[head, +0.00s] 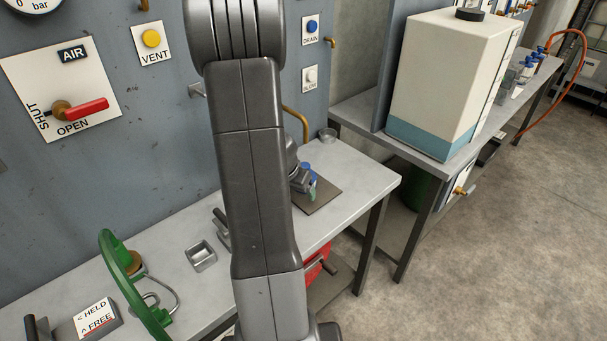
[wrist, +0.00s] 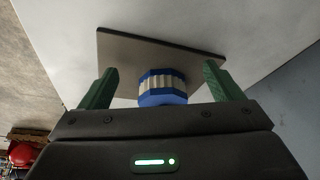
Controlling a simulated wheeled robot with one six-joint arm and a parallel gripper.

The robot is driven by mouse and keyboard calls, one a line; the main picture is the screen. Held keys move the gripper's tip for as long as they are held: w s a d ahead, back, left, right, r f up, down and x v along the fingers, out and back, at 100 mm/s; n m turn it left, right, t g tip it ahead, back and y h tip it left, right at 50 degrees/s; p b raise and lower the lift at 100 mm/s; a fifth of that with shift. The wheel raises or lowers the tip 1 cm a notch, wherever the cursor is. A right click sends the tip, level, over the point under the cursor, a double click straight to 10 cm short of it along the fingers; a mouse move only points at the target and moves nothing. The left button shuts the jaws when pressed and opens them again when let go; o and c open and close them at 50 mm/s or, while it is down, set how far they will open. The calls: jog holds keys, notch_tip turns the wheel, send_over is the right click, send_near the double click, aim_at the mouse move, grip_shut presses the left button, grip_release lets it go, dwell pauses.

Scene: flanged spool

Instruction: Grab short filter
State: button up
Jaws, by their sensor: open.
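The short filter (wrist: 162,84) has blue ends and a white ribbed middle. In the wrist view it is on or just above a grey-brown square plate (wrist: 125,48), centred between my fingers. My gripper (wrist: 160,67) is open, with a green finger on each side of the filter and a gap visible on both sides. In the head view my gripper (head: 312,189) is over the plate (head: 325,194) at the bench's right end, partly hidden behind my arm. A bit of blue there (head: 305,167) seems to be the filter.
A small metal cup (head: 327,135) stands behind the plate. A square metal tray (head: 201,256), a green ring (head: 125,285) and a HELD/FREE sign (head: 95,318) are on the bench to the left. A white tank (head: 445,80) stands on the bench to the right.

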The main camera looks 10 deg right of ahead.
jog(key=shift+w+d+r+p, duration=0.1)
jog(key=shift+w+d+p, duration=0.5)
jog(key=shift+w, duration=0.3)
jog(key=w+d+p, duration=0.1)
jog(key=w, duration=0.1)
jog(key=w+d+f+p, duration=0.1)
jog(key=shift+w+d, duration=0.35)
jog(key=shift+w+f, duration=0.1)
jog(key=shift+f, duration=0.1)
jog(key=shift+c, duration=0.5)
jog(key=c, duration=1.1)
jog(key=shift+o, duration=0.2)
jog(key=shift+r, duration=0.35)
